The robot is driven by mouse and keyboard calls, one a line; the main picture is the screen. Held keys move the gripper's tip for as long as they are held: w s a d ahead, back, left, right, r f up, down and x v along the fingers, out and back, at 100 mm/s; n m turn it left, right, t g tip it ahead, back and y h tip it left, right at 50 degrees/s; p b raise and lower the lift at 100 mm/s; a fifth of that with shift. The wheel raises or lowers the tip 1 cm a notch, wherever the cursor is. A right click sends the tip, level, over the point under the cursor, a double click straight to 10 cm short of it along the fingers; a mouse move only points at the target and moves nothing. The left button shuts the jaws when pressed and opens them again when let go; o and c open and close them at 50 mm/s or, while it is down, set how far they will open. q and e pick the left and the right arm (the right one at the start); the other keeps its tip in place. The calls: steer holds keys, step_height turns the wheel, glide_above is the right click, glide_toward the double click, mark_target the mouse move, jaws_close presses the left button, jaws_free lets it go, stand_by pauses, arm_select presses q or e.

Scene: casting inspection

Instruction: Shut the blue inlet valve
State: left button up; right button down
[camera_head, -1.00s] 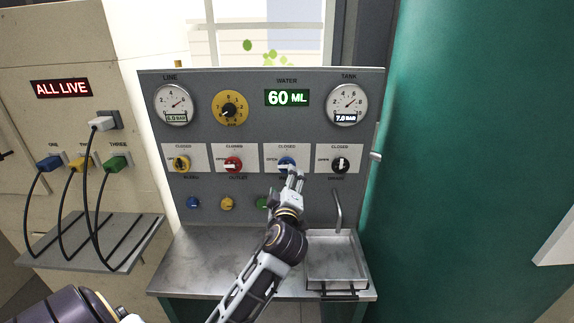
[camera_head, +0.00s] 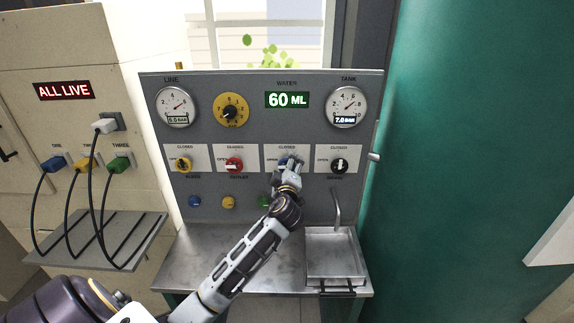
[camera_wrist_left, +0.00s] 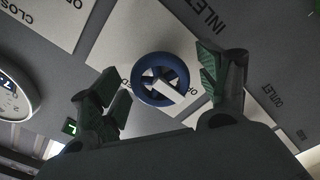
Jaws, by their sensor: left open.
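The blue inlet valve (camera_head: 284,159) is the third knob in the row on the grey panel, mostly hidden by my left gripper in the head view. In the wrist view it is a round blue knob (camera_wrist_left: 160,80) with a white bar across it, which points toward the partly hidden "OP…" lettering. My left gripper (camera_head: 291,164) is in front of it. In the wrist view the gripper (camera_wrist_left: 163,92) is open, with one finger on each side of the knob. I see no clear contact. My right gripper is not in view.
Beside it are the red valve (camera_head: 234,164) on the left and the black valve (camera_head: 340,165) on the right. A yellow valve (camera_head: 183,163) is further left. Below stand a spout (camera_head: 336,207) and a metal tray (camera_head: 335,282) on the steel counter (camera_head: 190,270).

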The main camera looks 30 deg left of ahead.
arm_select(q)
steer(key=shift+w+a, duration=0.25)
steer(key=shift+w, duration=0.15)
steer(key=c, duration=1)
